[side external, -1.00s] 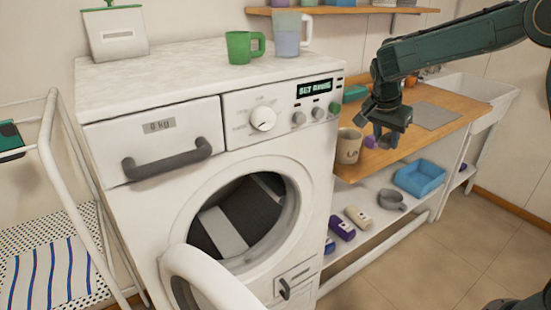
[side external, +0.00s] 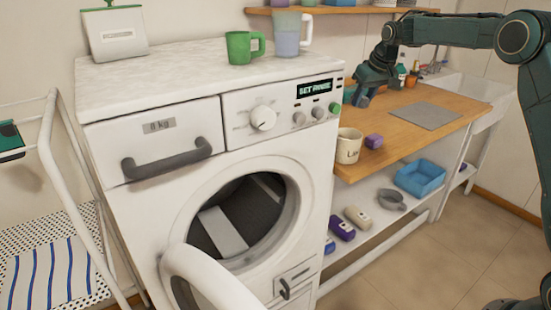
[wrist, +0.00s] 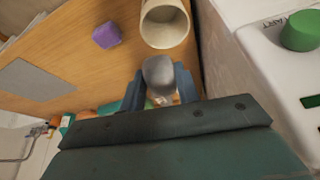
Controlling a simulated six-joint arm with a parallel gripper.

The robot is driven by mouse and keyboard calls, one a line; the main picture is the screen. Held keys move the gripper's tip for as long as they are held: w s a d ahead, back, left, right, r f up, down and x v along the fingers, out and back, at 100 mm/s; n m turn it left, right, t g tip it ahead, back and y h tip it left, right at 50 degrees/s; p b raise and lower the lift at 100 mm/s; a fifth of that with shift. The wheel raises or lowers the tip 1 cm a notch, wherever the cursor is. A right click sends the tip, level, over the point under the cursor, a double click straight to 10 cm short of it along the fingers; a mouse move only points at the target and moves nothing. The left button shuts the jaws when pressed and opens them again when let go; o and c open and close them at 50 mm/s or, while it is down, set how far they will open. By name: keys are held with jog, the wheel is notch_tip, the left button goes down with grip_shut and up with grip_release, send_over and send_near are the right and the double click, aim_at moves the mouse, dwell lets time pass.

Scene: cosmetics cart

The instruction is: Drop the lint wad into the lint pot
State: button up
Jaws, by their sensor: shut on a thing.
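The grey lint wad (wrist: 160,75) is a rounded lump between the fingers of my gripper (wrist: 161,88) in the wrist view. My gripper is shut on it. In the side view my gripper (side external: 362,94) is over the back of the wooden worktop, above and behind the pot; the wad cannot be made out there. The lint pot looks to be the cream cup (side external: 349,146) with dark lettering, upright on the worktop by the washing machine. The wrist view shows the pot's open mouth (wrist: 165,24) just beyond the wad, apart from it.
A purple block (side external: 374,141) sits on the worktop (side external: 405,137) beside the pot. The white washing machine (side external: 190,110) rises close on the pot's left. A grey mat (side external: 425,116) lies to the right. A blue bin (side external: 420,178) is on the shelf below.

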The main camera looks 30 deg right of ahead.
jog(key=shift+w+d+r+n+y, duration=0.15)
jog(key=shift+w+d+r+n, duration=0.1)
jog(key=shift+w+n, duration=0.15)
jog(key=shift+w+d+r+n+y, duration=0.15)
jog(key=shift+w+r+n, duration=0.1)
jog(key=shift+n, duration=0.25)
jog(key=shift+f, duration=0.1)
jog(key=shift+a+f, duration=0.1)
jog(key=shift+f, duration=2.85)
jog(key=o, duration=1)
jog(key=shift+r, duration=0.1)
